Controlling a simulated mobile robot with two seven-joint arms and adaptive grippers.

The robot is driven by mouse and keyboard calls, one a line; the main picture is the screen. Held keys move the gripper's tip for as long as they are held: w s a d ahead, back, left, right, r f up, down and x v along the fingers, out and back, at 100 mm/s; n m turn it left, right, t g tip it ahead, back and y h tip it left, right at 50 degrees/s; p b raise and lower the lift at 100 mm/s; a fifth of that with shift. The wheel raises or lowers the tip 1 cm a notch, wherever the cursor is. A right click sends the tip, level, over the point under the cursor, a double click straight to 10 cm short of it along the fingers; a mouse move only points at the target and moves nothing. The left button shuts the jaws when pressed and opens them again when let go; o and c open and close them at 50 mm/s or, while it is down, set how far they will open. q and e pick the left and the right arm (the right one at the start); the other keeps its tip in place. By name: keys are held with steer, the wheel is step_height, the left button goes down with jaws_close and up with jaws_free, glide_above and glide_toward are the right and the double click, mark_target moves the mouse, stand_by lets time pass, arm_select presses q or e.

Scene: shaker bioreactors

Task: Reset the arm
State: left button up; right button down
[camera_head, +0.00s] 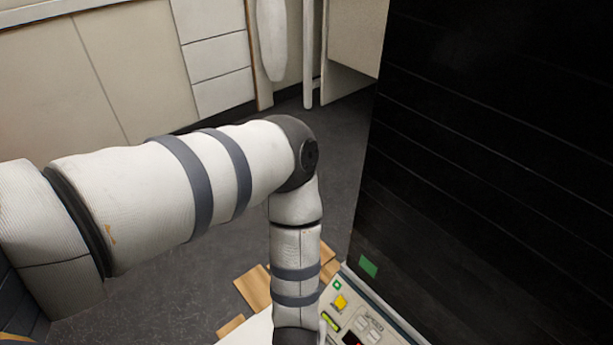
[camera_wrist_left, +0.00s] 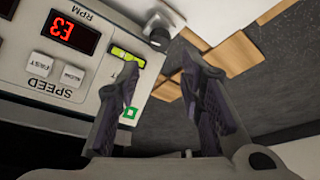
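My left arm (camera_head: 190,185) comes in from the left in the head view, bends at a dark elbow joint and runs down to the bottom edge. Its gripper is cut off there. In the left wrist view my left gripper (camera_wrist_left: 160,100) has its two dark fingers spread apart, with nothing between them. The fingers are beside the corner of a shaker control panel (camera_wrist_left: 45,88), which appears upside down. The panel also shows at the bottom of the head view (camera_head: 345,312). My right gripper is in neither view.
A tall black cabinet (camera_head: 480,170) fills the right of the head view, with a green label (camera_head: 368,266). Beige cupboards (camera_head: 135,65) and white drawers (camera_head: 217,57) stand at the back. Wooden pieces (camera_head: 254,288) show near the panel. Dark floor (camera_head: 165,290) is clear below my arm.

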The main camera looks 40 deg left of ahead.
arm_select(q)
steer(key=shift+v, duration=1.4)
